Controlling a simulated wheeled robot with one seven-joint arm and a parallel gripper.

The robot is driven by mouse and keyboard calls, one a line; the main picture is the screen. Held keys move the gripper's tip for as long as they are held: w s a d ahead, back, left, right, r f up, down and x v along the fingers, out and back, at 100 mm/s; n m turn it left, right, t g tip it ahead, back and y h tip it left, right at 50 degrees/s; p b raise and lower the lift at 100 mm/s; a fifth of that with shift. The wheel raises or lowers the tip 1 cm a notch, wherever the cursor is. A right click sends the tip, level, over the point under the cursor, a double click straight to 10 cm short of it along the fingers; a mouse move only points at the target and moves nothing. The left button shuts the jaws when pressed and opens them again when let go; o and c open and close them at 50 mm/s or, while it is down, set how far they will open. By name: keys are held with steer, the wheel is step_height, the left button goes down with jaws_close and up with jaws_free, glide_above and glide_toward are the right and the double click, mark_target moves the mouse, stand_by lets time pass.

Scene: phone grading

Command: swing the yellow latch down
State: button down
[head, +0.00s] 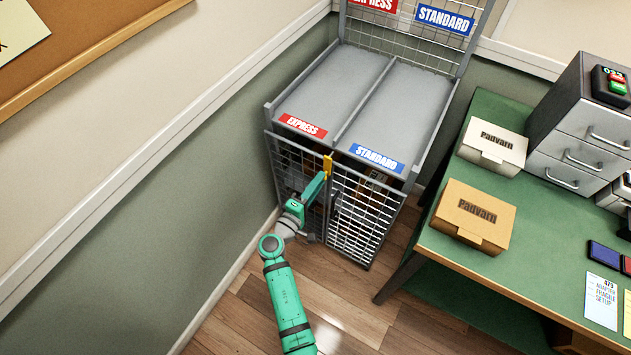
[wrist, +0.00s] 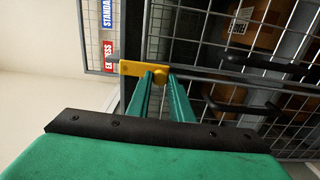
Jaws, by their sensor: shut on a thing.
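The yellow latch (head: 328,166) is at the top of the wire cage front, where the two mesh doors meet. In the head view it stands upright. In the wrist view the yellow latch (wrist: 131,68) runs crosswise at the fingertips. My gripper (head: 320,180) reaches up to the latch from the front, and in the wrist view my gripper (wrist: 163,75) has its two green fingers on either side of the latch, shut on it. The part of the latch between the fingertips is partly hidden.
The cage (head: 366,212) has EXPRESS and STANDARD trays on top and brown boxes (wrist: 223,28) behind the mesh. Dark handles (wrist: 240,64) stick out near the latch. A green desk (head: 480,110) with boxes and drawers stands at right. The wall is close at left.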

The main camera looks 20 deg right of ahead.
stand_by(0.5)
steer(key=c, duration=1.6)
jaws_free()
steer(key=shift+s, duration=0.15)
steer(key=v, duration=1)
steer(key=shift+s+a, duration=0.15)
steer(key=shift+a, duration=0.15)
steer(key=shift+f, duration=0.15)
